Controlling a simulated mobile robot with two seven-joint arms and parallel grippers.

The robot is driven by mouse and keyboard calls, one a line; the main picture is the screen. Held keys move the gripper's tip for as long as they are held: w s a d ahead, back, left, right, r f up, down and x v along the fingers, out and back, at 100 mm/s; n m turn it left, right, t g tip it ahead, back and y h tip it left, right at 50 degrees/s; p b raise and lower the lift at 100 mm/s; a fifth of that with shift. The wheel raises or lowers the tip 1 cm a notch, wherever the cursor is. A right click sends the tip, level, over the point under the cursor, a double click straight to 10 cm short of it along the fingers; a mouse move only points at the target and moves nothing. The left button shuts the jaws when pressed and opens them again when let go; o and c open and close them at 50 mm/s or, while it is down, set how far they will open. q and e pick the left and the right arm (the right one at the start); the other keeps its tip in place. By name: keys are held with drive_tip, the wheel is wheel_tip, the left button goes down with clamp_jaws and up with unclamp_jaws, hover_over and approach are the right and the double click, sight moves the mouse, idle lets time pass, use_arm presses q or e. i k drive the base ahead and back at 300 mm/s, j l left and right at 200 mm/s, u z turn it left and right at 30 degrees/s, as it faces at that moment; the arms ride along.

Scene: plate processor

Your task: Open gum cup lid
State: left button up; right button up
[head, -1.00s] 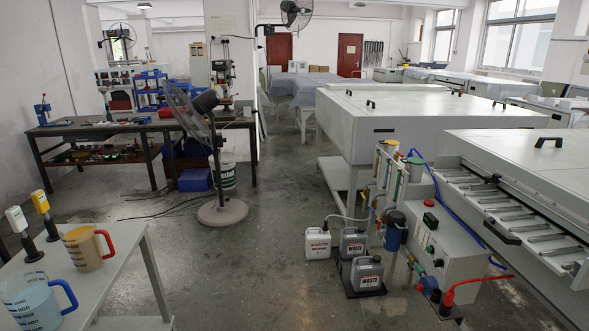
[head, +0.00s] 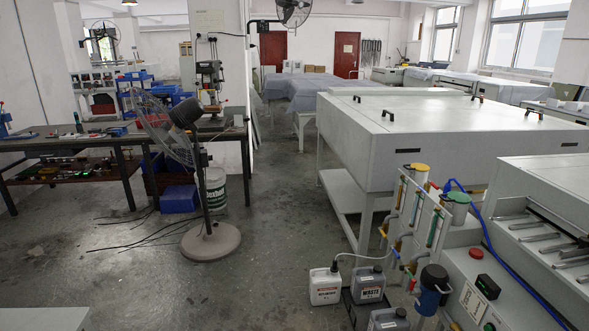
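Two lidded cups stand on the tube panel at the front of the plate processor at the right. One has a yellow lid (head: 421,167) and the nearer one has a green lid (head: 458,197). Both lids look shut. No readable label shows which one is the gum cup. Neither of my grippers is in the head view.
The processor (head: 545,190) fills the right side. A white bottle (head: 325,285) and grey waste bottles (head: 368,284) stand on the floor before it. A floor fan (head: 208,240) stands left of centre. A table corner (head: 45,319) shows at lower left.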

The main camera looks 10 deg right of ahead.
sight(417, 167)
drive_tip(key=i+j+z, duration=0.1)
drive_tip(key=i, duration=1.3)
drive_tip(key=i+z, duration=0.65)
drive_tip(key=i+j+z, duration=0.2)
drive_tip(key=i+z, duration=0.15)
drive_tip(key=i+j+z, duration=0.1)
drive_tip(key=i+z, duration=0.3)
drive_tip(key=i+j+z, duration=0.15)
drive_tip(key=z, duration=0.2)
drive_tip(key=i+j+z, duration=0.4)
drive_tip(key=k+l, duration=0.05)
drive_tip(key=l, duration=0.05)
